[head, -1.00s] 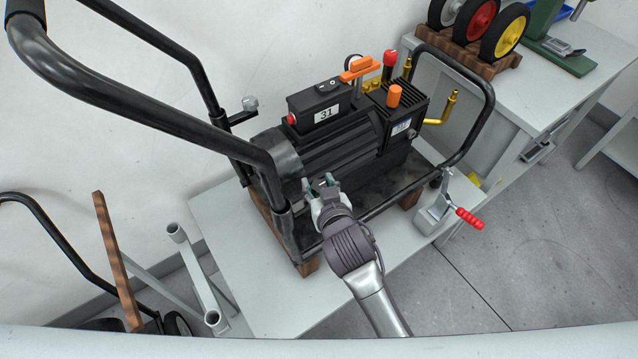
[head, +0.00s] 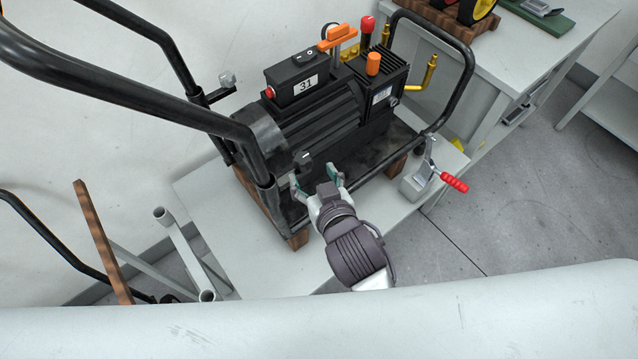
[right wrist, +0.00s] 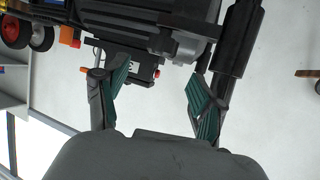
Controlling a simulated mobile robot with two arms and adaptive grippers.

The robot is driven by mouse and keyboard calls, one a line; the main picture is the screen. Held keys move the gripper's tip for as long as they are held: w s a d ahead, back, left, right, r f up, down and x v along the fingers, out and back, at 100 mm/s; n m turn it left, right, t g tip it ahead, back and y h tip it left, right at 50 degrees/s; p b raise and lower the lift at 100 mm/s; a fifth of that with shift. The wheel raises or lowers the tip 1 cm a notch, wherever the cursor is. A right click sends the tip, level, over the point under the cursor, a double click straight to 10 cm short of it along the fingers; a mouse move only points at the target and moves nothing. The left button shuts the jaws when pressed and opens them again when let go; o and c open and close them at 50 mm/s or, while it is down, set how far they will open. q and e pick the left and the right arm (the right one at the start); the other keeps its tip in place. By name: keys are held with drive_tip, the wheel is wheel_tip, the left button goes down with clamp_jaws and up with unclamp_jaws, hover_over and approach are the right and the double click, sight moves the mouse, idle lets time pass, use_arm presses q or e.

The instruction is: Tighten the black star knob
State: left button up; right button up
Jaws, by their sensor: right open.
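A small black knob (head: 304,159) shows at the lower front of the machine, beside the near handle post of the black frame; its star shape is hard to make out. My right gripper (head: 316,178) is open just in front of the knob, its green-padded fingers spread and apart from it. In the right wrist view the open fingers (right wrist: 158,75) have nothing between their pads, and a dark part with a grey face (right wrist: 188,48) lies beyond them; I cannot tell if it is the knob. My left gripper is not in view.
The black motor unit (head: 325,115) labelled 31 sits in a tubular frame (head: 462,85) on wooden blocks on a pale table (head: 250,260). A red-handled clamp (head: 453,183) stands to the right.

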drive_tip(key=v, duration=0.3)
drive_tip(key=shift+s+d+r, duration=0.1)
drive_tip(key=shift+s+r, duration=0.1)
drive_tip(key=shift+s, duration=0.1)
drive_tip(key=s+d+f+g, duration=0.2)
drive_tip(key=s+f, duration=0.1)
drive_tip(key=f, duration=0.9)
drive_tip(key=s+d+f+n+g+h+b, duration=0.1)
drive_tip(key=s+d+f+g, duration=0.1)
drive_tip(key=f, duration=0.9)
drive_tip(key=s+d+f+g, duration=0.2)
drive_tip(key=s+f+g, duration=0.1)
drive_tip(key=f, duration=0.9)
drive_tip(key=s+d+f+g+h, duration=0.1)
drive_tip(key=s+d+f, duration=0.4)
drive_tip(key=s, duration=0.3)
drive_tip(key=s+d+f+m+g, duration=0.1)
drive_tip(key=s+d+f+g, duration=0.1)
drive_tip(key=s+d+f, duration=0.2)
drive_tip(key=s+d+f+g+h, duration=0.1)
drive_tip(key=s+d+f+g, duration=0.1)
drive_tip(key=s+d+f, duration=0.3)
drive_tip(key=s+f+b, duration=0.1)
drive_tip(key=s+f, duration=0.3)
drive_tip(key=s, duration=0.2)
drive_tip(key=shift+s+d+m+h, duration=0.3)
drive_tip(key=shift+s, duration=0.1)
